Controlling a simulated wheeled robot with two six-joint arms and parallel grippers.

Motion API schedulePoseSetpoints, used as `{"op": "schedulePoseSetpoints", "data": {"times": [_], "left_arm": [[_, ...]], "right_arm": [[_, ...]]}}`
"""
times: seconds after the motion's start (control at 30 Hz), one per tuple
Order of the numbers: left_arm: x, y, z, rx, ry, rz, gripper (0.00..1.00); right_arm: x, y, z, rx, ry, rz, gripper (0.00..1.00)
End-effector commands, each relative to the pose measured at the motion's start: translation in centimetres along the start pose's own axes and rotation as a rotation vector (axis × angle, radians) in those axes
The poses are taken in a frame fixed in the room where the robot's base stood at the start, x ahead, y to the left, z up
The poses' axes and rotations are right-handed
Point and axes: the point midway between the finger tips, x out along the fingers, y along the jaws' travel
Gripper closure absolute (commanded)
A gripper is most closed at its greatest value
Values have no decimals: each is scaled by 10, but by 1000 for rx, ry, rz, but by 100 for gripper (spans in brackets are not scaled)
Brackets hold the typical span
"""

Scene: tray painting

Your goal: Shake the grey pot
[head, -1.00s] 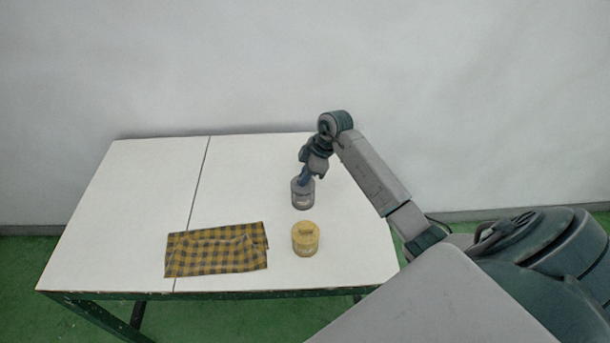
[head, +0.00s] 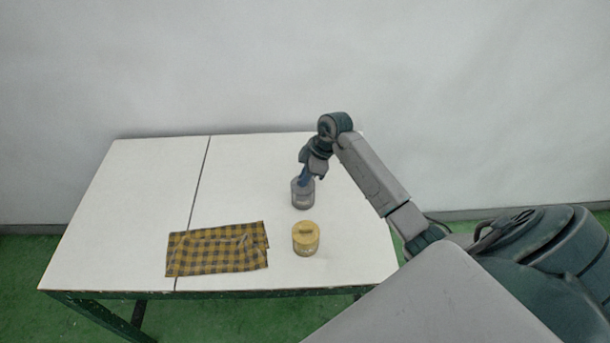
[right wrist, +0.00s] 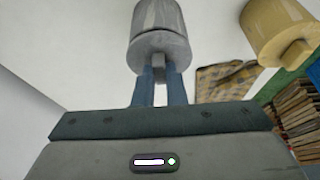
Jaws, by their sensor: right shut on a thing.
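The grey pot (head: 302,198) stands upright on the white table, behind the yellow pot; in the right wrist view it shows at the top (right wrist: 160,22). My right gripper (head: 305,179) comes down on it from above. In the right wrist view the blue fingers (right wrist: 160,75) are shut on the knob of the grey pot's lid (right wrist: 158,50). The pot seems to rest on the table. My left gripper is not in view.
A yellow pot (head: 306,239) with a lid knob stands just in front of the grey pot. A yellow and dark checked cloth (head: 217,250) lies folded at the front, left of the pots. The table (head: 130,205) is clear on the left and at the back.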

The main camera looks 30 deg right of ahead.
Motion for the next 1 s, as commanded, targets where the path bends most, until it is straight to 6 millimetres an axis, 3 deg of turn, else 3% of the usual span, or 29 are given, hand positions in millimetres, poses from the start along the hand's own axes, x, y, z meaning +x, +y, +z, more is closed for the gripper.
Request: {"op": "schedulePoseSetpoints", "data": {"times": [0.47,0.5,0.6,0.8,0.93,1.0], "left_arm": [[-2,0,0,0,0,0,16],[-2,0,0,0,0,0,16],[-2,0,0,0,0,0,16],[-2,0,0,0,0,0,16],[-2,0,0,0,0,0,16],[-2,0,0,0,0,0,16]], "right_arm": [[0,0,0,0,0,0,100],[0,0,0,0,0,0,83],[0,0,0,0,0,0,64],[0,0,0,0,0,0,64],[0,0,0,0,0,0,42],[0,0,0,0,0,0,42]]}}
